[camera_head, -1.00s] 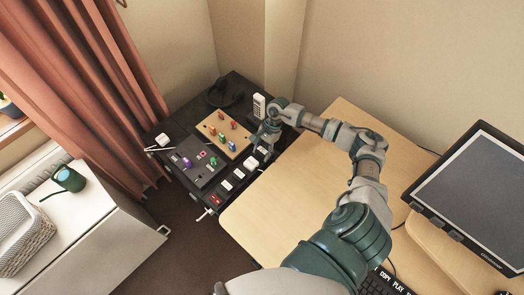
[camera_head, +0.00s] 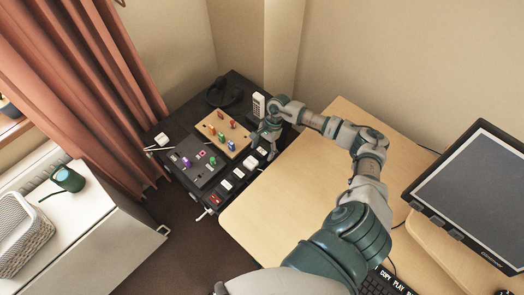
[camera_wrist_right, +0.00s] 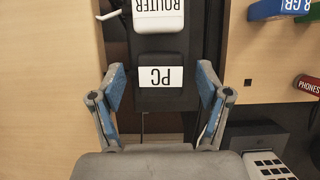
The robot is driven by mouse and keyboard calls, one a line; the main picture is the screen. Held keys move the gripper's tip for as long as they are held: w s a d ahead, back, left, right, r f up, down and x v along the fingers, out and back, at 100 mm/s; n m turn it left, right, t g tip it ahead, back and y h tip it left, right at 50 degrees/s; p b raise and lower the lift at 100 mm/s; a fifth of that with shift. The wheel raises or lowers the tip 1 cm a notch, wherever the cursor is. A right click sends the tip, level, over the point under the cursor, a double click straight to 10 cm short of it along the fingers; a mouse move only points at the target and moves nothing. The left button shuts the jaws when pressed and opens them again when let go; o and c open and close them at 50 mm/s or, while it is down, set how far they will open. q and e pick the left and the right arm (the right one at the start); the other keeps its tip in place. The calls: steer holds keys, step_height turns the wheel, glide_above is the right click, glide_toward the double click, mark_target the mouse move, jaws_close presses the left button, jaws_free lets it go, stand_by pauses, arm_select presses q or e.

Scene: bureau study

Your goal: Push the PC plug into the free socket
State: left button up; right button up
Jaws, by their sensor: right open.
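The PC plug (camera_wrist_right: 160,77) is a black block with a white label reading PC, upside down in the right wrist view. My right gripper (camera_wrist_right: 162,92) is open, with one blue-padded finger on each side of the plug; I cannot tell if they touch it. In the head view my right gripper (camera_head: 262,139) is over the far end of the row of plugs on the dark power strip (camera_head: 206,213). The free socket cannot be made out. I cannot tell how deep the PC plug sits. My left gripper is not in view.
The white ROUTER plug (camera_wrist_right: 158,14) is close beside the PC plug. A wooden board with coloured plugs (camera_head: 215,126), a dark board (camera_head: 203,174) and a white handset (camera_head: 258,105) crowd the dark table. The wooden desk (camera_head: 300,175) lies right, with a monitor (camera_head: 478,190).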

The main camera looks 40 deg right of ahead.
steer(key=v, duration=1)
steer(key=shift+d+r, duration=0.25)
steer(key=shift+r, duration=0.1)
